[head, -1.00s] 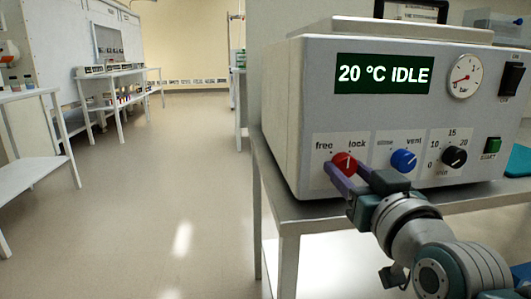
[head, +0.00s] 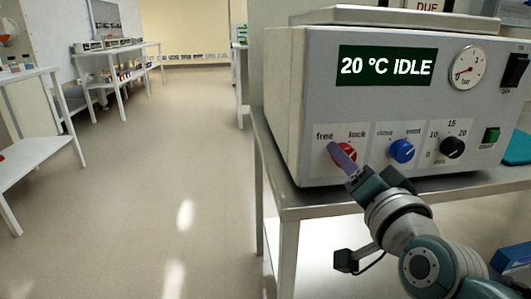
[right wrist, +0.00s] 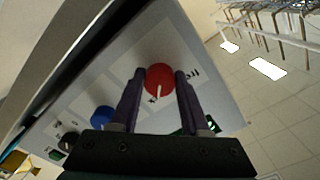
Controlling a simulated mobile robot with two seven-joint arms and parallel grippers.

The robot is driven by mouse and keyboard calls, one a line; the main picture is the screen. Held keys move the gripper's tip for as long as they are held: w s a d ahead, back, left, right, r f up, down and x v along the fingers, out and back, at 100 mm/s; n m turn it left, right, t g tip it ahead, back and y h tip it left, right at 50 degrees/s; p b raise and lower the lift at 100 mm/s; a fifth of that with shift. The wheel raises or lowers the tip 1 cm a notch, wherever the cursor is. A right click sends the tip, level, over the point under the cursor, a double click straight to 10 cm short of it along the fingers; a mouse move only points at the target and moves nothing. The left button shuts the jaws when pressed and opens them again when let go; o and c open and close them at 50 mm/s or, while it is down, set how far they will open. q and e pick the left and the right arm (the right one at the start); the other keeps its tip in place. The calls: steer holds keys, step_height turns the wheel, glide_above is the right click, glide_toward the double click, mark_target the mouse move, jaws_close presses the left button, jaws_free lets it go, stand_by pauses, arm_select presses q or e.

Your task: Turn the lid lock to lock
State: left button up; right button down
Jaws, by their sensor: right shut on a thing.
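The red lid lock knob (head: 346,152) sits at the lower left of the grey machine's front panel, under the labels "free" and "lock". My right gripper (head: 344,157) is shut on this knob, and one purple finger covers part of it in the head view. In the right wrist view the red knob (right wrist: 159,80) lies between the two fingers (right wrist: 160,95), with its white pointer line showing. The label beside the left finger is partly hidden, and I cannot tell exactly which mark the pointer faces. My left gripper is not in view.
A blue knob (head: 402,151) and a black knob (head: 452,147) are to the right of the red one. The display (head: 386,66) reads "20 °C IDLE". A pressure gauge (head: 467,68) is at upper right. The floor (head: 160,180) to the left is clear.

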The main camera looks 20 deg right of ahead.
steer(key=shift+m, duration=0.3)
steer(key=shift+c, duration=1.9)
jaws_free()
steer(key=p+v, duration=0.2)
steer(key=v, duration=0.8)
steer(key=shift+d, duration=0.1)
